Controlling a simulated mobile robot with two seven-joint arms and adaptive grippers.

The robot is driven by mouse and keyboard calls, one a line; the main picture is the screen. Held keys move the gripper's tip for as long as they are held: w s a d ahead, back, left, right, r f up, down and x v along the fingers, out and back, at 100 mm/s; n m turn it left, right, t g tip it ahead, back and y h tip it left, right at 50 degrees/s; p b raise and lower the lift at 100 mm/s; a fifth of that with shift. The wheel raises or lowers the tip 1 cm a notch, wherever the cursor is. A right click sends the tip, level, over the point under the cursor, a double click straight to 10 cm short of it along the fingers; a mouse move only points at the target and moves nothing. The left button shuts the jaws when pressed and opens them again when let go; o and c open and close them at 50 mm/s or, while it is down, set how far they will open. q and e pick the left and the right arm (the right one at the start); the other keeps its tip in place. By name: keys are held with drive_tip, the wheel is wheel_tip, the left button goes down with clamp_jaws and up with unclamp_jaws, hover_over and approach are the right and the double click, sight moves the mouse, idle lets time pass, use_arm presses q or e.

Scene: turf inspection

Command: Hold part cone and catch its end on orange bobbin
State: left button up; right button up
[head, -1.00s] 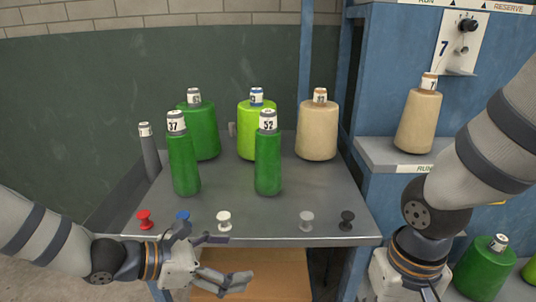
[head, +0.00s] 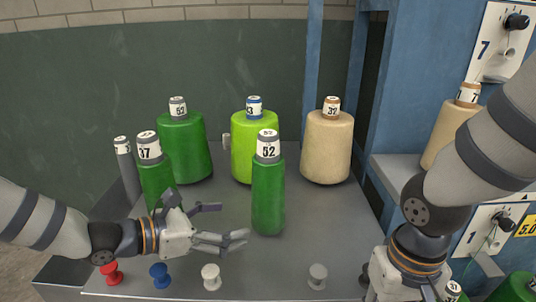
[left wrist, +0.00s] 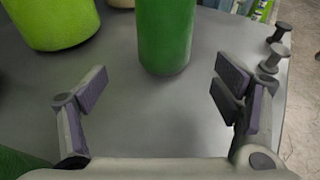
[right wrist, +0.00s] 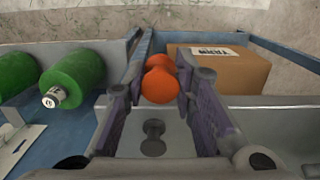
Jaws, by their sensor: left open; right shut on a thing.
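The slim green part cone marked 52 (head: 268,198) stands upright near the middle of the table; it also shows ahead of the fingers in the left wrist view (left wrist: 166,38). My left gripper (head: 224,223) is open and empty over the table, just left of this cone and apart from it. My right gripper (right wrist: 160,68) is shut on the orange bobbin (right wrist: 160,88), seen in the right wrist view. In the head view the bobbin is hidden and only the body of the right gripper shows at the bottom.
Slim green cone 37 (head: 150,172) stands behind my left gripper, partly hidden. Full green (head: 184,150), lime (head: 242,150) and beige (head: 328,148) cones line the back. Red (head: 110,272), blue (head: 160,275), white (head: 211,277) and grey (head: 317,276) bobbins stand along the front edge.

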sight(254, 219)
use_arm(q)
drive_tip(key=d+f+b, duration=0.1)
drive_tip(key=d, duration=0.1)
drive_tip(key=w+d+f+b, duration=0.1)
drive_tip(key=shift+w+d+f, duration=0.1)
drive_tip(key=shift+w+d, duration=0.1)
drive_tip(key=shift+d, duration=0.15)
drive_tip(key=x, duration=0.3)
drive_tip(key=shift+w+d+b, duration=0.3)
drive_tip(key=shift+w+b, duration=0.1)
drive_tip(key=shift+w+d, duration=0.35)
drive_tip(key=shift+d, duration=0.15)
use_arm(e)
wheel_tip(254, 219, down, 7)
drive_tip(key=s+g, duration=0.1)
drive_tip(key=shift+s+r, duration=0.2)
drive_tip(key=shift+s, duration=0.2)
use_arm(q)
drive_tip(key=c, duration=0.9)
